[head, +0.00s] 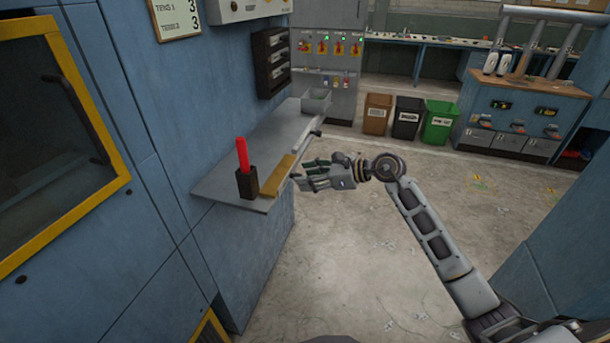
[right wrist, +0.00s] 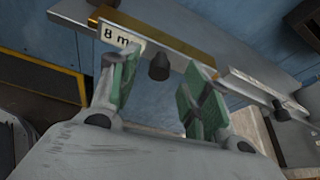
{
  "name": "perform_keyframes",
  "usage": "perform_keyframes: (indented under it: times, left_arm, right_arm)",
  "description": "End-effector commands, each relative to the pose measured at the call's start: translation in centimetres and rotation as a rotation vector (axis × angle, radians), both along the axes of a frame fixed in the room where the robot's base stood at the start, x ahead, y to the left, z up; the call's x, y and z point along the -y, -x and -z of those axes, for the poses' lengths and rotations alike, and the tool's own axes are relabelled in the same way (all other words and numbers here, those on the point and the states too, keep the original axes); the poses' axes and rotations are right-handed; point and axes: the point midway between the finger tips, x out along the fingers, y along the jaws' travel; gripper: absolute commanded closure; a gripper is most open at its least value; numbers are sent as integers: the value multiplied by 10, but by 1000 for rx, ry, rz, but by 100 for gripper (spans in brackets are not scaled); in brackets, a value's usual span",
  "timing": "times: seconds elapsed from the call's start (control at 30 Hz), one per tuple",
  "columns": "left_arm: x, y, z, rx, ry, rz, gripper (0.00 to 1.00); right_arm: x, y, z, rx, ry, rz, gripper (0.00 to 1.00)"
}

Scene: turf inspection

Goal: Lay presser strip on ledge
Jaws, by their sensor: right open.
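The grey ledge (head: 222,184) runs along the blue wall; its surface also shows in the right wrist view (right wrist: 75,10). A brass-coloured strip (head: 278,174) lies along its front edge. In the right wrist view the brass strip (right wrist: 165,37) has an "8 m…" label (right wrist: 122,38), partly hidden by a finger, and a dark knob (right wrist: 158,68) below it. A silver strip (right wrist: 262,88) with another dark knob lies further right. I cannot tell which strip is the presser strip. My right gripper (head: 299,178) is open beside the ledge's front edge, its green-padded fingers (right wrist: 168,70) either side of the first knob, apparently not closed on it.
A dark holder (head: 247,184) with a red stick (head: 242,154) stands at the ledge's near end. A grey bin (head: 316,100) sits at its far end. A black rack (head: 271,62) hangs on the wall above. The floor (head: 345,240) right of the ledge is clear.

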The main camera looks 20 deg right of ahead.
Motion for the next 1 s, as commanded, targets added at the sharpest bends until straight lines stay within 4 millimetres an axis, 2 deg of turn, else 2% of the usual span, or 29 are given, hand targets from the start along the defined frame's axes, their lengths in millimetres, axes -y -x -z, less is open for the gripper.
perform_keyframes:
  times: [0.7, 1.0]
  left_arm:
    - [0, 0, 0, 0, 0, 0, 53]
    - [0, 0, 0, 0, 0, 0, 53]
  right_arm:
    - [61, 48, -31, 0, 2, 0, 53]
    - [75, 58, -38, -1, 1, -1, 53]
